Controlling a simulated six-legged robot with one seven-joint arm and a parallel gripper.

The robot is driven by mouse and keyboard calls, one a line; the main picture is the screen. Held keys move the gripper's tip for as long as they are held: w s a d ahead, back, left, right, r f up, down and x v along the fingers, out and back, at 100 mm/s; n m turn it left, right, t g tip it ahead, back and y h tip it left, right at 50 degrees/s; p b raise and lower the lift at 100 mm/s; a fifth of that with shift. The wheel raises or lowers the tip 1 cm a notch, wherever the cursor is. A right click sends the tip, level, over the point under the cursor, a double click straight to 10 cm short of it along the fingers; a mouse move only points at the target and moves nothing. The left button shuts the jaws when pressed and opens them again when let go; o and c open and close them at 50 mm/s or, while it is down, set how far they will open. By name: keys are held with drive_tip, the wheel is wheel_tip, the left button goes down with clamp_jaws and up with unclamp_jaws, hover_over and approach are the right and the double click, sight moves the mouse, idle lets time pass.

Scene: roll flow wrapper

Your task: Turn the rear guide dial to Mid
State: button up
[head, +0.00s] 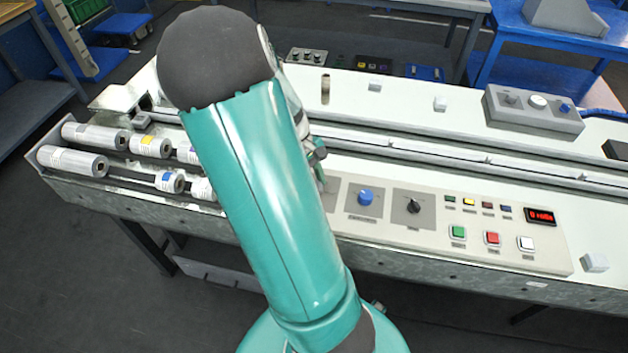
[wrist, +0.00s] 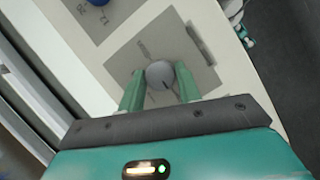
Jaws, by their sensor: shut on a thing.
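A round grey dial (wrist: 161,74) sits on a grey plate (wrist: 128,58) in the wrist view. I take it as the rear guide dial, but its lettering is too blurred to read. My gripper (wrist: 160,80) is shut on this dial, one green finger on each side. A short dark pointer line shows on the dial's face, directed toward the lower edge of the picture. In the head view my arm hides the dial and most of my gripper; only an edge of a grey plate (head: 332,190) shows beside the arm.
A blue dial (head: 365,197) and a black dial (head: 413,206) stand right of my arm. Further right are green (head: 458,232), red (head: 492,238) and white (head: 526,243) buttons and a red display (head: 540,215). Wrapped rolls (head: 95,137) lie at the left. A grey control box (head: 535,108) stands behind.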

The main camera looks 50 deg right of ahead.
drive_tip(key=m, duration=0.2)
drive_tip(key=m+y, duration=0.1)
drive_tip(key=m, duration=0.1)
drive_tip(key=m+y, duration=0.1)
drive_tip(key=m, duration=0.1)
drive_tip(key=shift+d+t, duration=0.25)
drive_tip(key=shift+t, duration=0.15)
drive_tip(key=m+t+y, duration=0.1)
drive_tip(key=m, duration=0.2)
drive_tip(key=m+y, duration=0.1)
drive_tip(key=m, duration=0.2)
drive_tip(key=shift+s+d+t, duration=0.1)
drive_tip(key=shift+t, duration=0.3)
drive_tip(key=m+t, duration=0.1)
drive_tip(key=m, duration=0.2)
drive_tip(key=m+t, duration=0.1)
drive_tip(key=m, duration=0.1)
drive_tip(key=shift+s+m, duration=0.15)
drive_tip(key=shift+m, duration=0.25)
drive_tip(key=m+t, duration=0.1)
drive_tip(key=m, duration=0.1)
drive_tip(key=m+t, duration=0.1)
drive_tip(key=m, duration=0.2)
drive_tip(key=shift+s+m, duration=0.15)
drive_tip(key=shift+m, duration=0.15)
drive_tip(key=o, duration=1)
drive_tip(key=shift+c, duration=0.2)
